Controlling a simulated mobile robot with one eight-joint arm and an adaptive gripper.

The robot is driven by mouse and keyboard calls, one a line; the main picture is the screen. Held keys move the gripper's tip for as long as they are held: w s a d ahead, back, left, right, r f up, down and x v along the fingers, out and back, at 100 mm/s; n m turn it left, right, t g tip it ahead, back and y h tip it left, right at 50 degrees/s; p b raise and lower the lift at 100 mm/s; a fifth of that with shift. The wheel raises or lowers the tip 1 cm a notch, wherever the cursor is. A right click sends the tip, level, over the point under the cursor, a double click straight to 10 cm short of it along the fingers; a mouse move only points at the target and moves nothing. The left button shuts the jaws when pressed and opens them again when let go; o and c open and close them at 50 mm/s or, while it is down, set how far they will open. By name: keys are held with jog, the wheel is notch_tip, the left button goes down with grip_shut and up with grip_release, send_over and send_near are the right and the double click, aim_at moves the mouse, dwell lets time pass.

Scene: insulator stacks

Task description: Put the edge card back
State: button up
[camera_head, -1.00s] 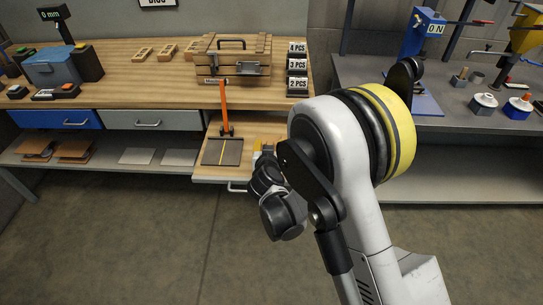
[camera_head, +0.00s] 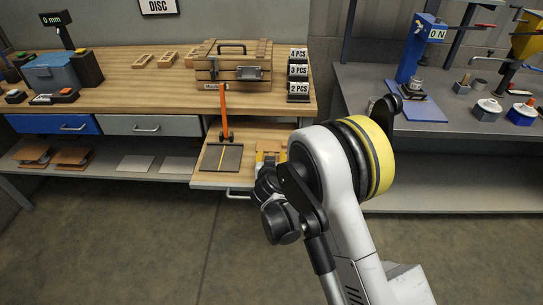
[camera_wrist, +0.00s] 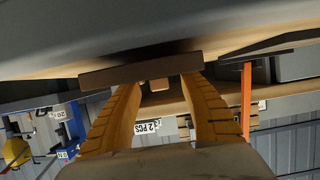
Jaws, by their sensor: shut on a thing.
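My gripper (camera_wrist: 157,105) shows in the wrist view as two yellow ribbed fingers. A brown bar (camera_wrist: 105,77) lies across their tips, and a small tan block shows between them; I cannot tell for sure that the bar is the edge card. In the head view my gripper (camera_head: 271,158) is low over the right part of the pulled-out wooden drawer (camera_head: 213,181), partly hidden by my arm. A dark grey plate (camera_head: 232,161) with a yellow line lies left of it on the drawer. An orange upright bar (camera_head: 224,112) stands behind the plate and shows in the wrist view (camera_wrist: 246,103).
A wooden crate (camera_head: 230,66) with a black handle stands on the bench. Signs for piece counts (camera_head: 298,88) stand right of it. A blue press (camera_head: 421,50) stands on the right-hand bench. The floor in front is clear.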

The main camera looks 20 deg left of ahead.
jog(key=shift+f, duration=0.4)
jog(key=o, duration=1)
jog(key=shift+c, duration=0.2)
jog(key=shift+r, duration=0.3)
jog(key=p+v, duration=0.1)
jog(key=v, duration=0.2)
jog(key=p+v, duration=0.2)
jog(key=v, duration=0.1)
jog(key=shift+s+r, duration=0.25)
jog(key=shift+r, duration=0.3)
jog(key=b+v, duration=0.1)
jog(key=v, duration=0.1)
jog(key=b+v, duration=0.1)
jog(key=v, duration=0.1)
jog(key=shift+f+b, duration=0.3)
jog(key=shift+v, duration=0.75)
jog(key=shift+r, duration=0.15)
